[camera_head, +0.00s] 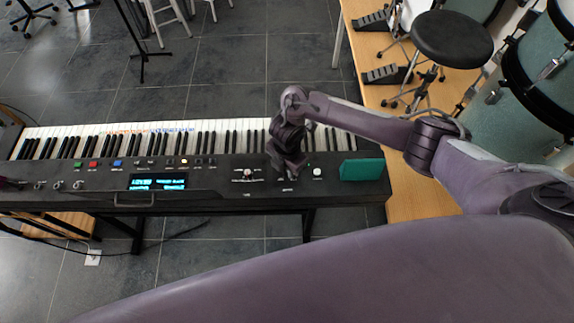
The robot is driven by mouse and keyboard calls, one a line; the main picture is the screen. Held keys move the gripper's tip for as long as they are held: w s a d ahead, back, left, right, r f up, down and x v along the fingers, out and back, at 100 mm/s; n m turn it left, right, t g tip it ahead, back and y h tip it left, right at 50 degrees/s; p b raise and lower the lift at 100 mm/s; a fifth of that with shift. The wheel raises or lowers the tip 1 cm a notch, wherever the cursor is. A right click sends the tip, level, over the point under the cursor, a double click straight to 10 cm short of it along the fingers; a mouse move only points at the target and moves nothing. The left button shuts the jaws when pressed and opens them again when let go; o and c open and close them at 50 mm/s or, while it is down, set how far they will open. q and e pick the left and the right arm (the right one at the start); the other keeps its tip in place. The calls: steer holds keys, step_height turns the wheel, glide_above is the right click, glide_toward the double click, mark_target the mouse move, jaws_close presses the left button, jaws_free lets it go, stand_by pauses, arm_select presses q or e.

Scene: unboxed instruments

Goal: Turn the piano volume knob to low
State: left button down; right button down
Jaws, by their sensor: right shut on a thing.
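The black piano keyboard (215,197) stands on a stand across the left and middle of the head view. My right arm reaches in from the right. My right gripper (289,176) points down at the piano's control panel and is shut on a small knob, which its fingers hide. The knob's setting cannot be read. A white knob (247,173) shows to the left of the gripper, and a round white control (317,173) to its right.
A green block (362,169) stands on the panel's right end, close to my right forearm. A lit blue display (158,182) and coloured buttons are at the left. Drums (515,105), a black stool (452,38) and pedals stand on a wooden platform at the right.

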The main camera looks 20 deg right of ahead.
stand_by(0.5)
steer(key=c, duration=1.3)
jaws_free()
steer(key=shift+o, duration=0.2)
step_height(320, 180, up, 5)
steer(key=shift+r+b, duration=0.2)
steer(key=shift+b, duration=0.15)
steer(key=shift+w+r+p, duration=0.1)
steer(key=shift+r+p, duration=0.45)
steer(key=shift+r, duration=0.7)
